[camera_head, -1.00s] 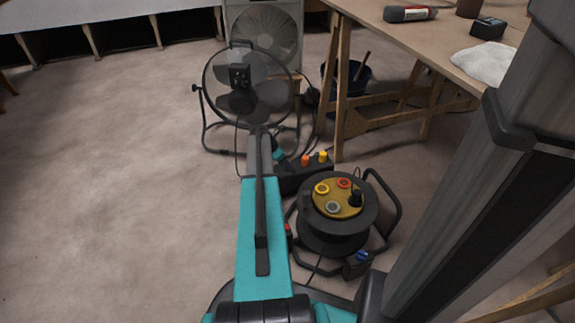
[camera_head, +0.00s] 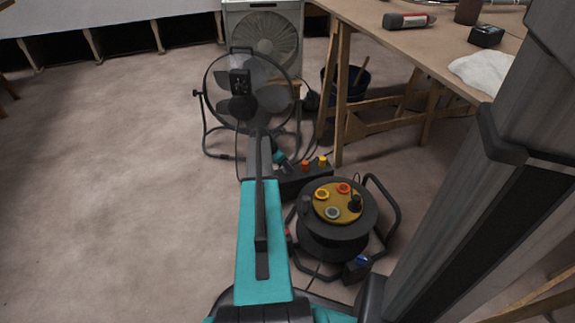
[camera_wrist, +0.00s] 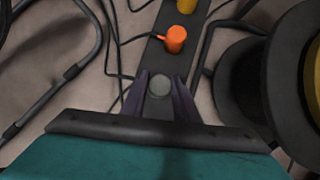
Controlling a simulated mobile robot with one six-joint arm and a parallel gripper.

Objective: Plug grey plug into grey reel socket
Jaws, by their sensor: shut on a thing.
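The grey plug (camera_wrist: 159,85) is between the fingers of my gripper (camera_wrist: 160,80) in the wrist view, and the gripper is shut on it. It is at the black power strip (camera_wrist: 150,60), in line with the orange and yellow plugs; I cannot tell whether it is still seated there. The cable reel (camera_head: 333,237) stands right of the strip. Its yellow top face has a grey-ringed socket (camera_head: 332,213) at the near side, which looks empty.
An orange plug (camera_wrist: 175,38) stands just beyond my fingers. A round fan (camera_head: 247,88) stands behind; a workbench (camera_head: 440,50) is at right. Floor at left is clear.

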